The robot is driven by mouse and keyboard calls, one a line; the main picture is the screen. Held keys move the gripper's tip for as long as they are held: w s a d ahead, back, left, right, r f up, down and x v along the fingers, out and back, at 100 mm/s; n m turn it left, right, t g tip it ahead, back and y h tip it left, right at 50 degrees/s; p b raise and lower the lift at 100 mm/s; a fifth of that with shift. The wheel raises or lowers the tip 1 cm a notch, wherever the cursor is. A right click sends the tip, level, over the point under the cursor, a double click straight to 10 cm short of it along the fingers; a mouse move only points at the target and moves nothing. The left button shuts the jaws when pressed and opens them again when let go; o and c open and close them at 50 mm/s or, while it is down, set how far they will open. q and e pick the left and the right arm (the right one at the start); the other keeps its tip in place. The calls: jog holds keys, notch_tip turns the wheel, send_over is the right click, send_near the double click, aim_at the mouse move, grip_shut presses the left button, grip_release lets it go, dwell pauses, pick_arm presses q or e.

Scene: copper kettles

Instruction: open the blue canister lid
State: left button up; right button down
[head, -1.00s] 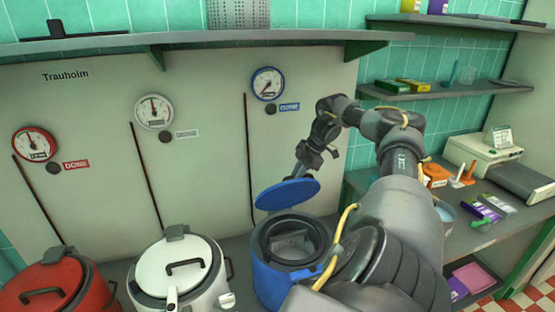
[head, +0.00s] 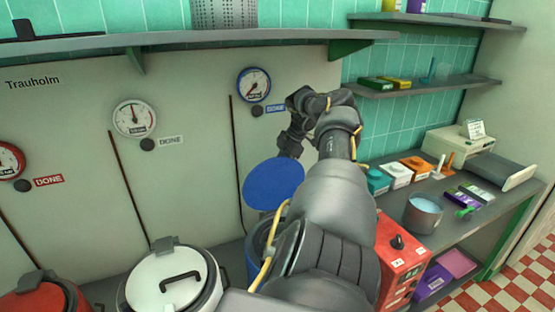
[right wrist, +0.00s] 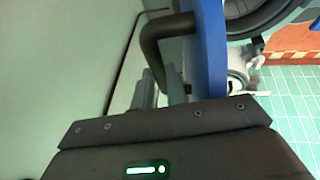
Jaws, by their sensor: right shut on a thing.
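The blue canister (head: 252,262) stands in the lower middle of the head view, largely hidden behind my right arm. Its round blue lid (head: 273,184) is raised and tilted steeply up, apart from the canister's front rim. In the right wrist view the lid (right wrist: 214,50) is seen edge-on, with its dark bent handle (right wrist: 152,42) on the left side. My right gripper (right wrist: 162,88) is shut on the lid handle. In the head view its fingertips are hidden behind the lid. My left gripper is not in view.
A white canister (head: 172,284) and a red canister (head: 45,298) stand to the left, lids down. A red box (head: 402,262) and a counter with a pot (head: 423,214) are on the right. A shelf (head: 200,38) runs above the gauges on the wall.

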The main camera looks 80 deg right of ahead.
jog(key=shift+a+f, duration=0.2)
jog(key=shift+f, duration=0.25)
jog(key=c, duration=1.4)
grip_release()
jog(key=shift+d, duration=0.15)
jog(key=shift+d+r, duration=0.1)
